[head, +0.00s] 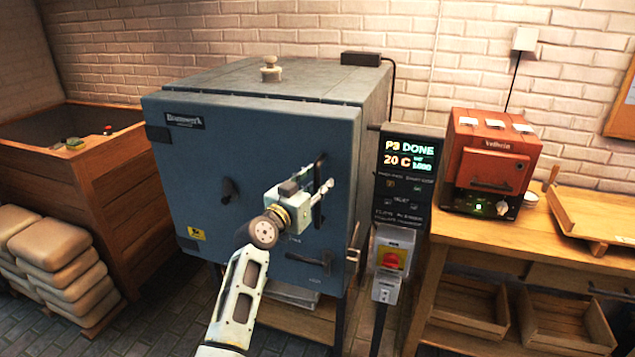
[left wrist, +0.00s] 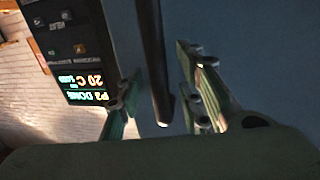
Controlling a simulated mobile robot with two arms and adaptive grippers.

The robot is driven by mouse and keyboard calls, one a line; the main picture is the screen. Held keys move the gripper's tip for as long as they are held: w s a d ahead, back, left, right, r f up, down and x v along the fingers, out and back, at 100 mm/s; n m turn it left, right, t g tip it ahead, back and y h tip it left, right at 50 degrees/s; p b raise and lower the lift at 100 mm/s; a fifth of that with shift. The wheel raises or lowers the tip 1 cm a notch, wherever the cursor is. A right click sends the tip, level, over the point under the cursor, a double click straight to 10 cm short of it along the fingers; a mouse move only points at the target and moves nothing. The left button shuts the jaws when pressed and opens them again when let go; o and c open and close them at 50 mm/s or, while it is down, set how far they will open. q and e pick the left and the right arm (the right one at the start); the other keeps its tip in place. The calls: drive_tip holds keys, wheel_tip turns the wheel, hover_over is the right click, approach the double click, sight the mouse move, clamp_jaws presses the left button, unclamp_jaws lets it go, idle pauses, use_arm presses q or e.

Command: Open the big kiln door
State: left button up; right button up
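The big kiln (head: 330,78) is a blue-grey box, and its front door (head: 220,150) looks shut against the body. A dark upright handle bar (head: 320,166) is on the right part of the door. My left gripper (head: 324,190) is at this handle, its fingers pointing toward the door and partly covering the bar. In the left wrist view, the dark bar (left wrist: 154,50) runs between the two spread fingers of the left gripper (left wrist: 160,90), with gaps visible on both sides. My right gripper is not in view.
A control panel (head: 408,165) reading "P3 DONE" and "20 C" stands right of the kiln, above a red-and-yellow switch (head: 391,258). A small red kiln (head: 490,160) sits on the wooden bench (head: 455,232) at right. Stacked sacks (head: 60,260) and a wooden bin (head: 110,190) are at left.

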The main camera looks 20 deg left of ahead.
use_arm(q)
drive_tip(key=shift+w, duration=0.2)
drive_tip(key=shift+d, duration=0.1)
drive_tip(key=shift+c, duration=0.3)
clamp_jaws()
